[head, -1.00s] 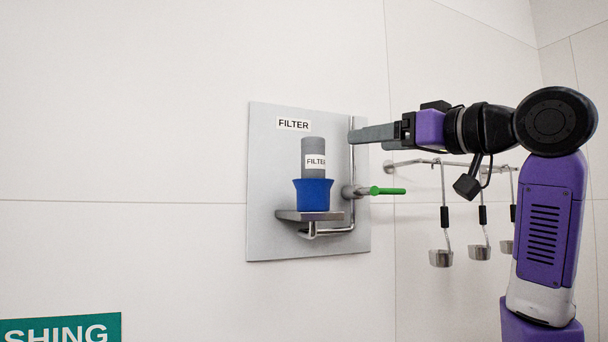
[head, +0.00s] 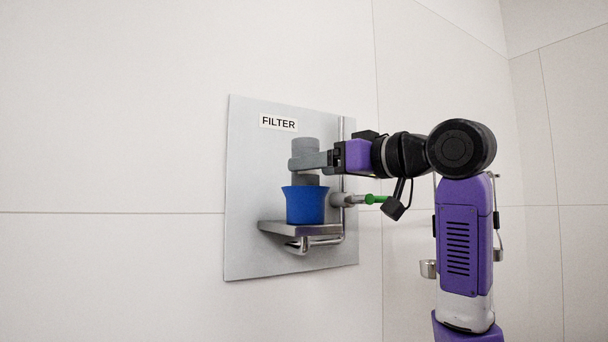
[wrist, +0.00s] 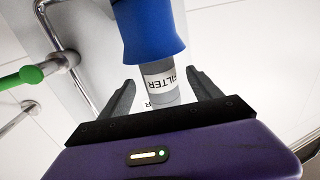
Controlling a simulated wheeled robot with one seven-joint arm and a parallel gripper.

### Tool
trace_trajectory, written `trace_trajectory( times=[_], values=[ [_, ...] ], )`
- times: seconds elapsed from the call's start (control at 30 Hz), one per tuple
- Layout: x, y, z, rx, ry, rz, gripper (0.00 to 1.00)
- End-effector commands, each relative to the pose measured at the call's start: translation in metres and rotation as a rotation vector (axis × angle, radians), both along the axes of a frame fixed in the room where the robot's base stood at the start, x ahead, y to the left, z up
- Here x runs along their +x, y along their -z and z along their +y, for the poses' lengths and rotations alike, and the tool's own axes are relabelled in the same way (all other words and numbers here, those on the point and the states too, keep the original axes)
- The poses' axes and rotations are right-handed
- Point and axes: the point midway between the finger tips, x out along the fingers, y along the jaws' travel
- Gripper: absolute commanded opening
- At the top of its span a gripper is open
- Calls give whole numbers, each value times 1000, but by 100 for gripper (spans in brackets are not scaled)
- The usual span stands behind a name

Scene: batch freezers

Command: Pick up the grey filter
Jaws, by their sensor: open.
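The grey filter (head: 305,147) stands upright in a blue cup (head: 305,205) on a small shelf of the wall panel. In the wrist view the filter (wrist: 160,82) with its white label lies between the two fingers of my gripper (wrist: 160,90), and the blue cup (wrist: 148,30) is just beyond it. My gripper (head: 305,162) is open, with its fingers around the upper part of the filter. In the head view a finger crosses in front of the filter and hides its label. In the wrist view a gap shows on each side of the filter.
A metal panel (head: 245,180) labelled FILTER carries the shelf (head: 275,228) and a vertical pipe. A valve with a green handle (head: 375,199) sticks out right of the cup, below my wrist. Hanging ladles (head: 428,268) are partly hidden behind my arm. The wall to the left is bare.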

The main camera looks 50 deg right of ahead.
Motion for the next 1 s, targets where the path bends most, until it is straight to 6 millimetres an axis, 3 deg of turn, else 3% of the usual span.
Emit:
trace_trajectory(
  times=[0.23, 0.53, 0.9, 1.0],
  values=[
    [34, 0, -1, 1, -2, 2, 73],
    [39, 3, -1, 0, -1, 1, 73],
    [38, 2, -1, 0, -1, 1, 2],
    [38, 2, -1, 0, -1, -1, 0]
  ],
)
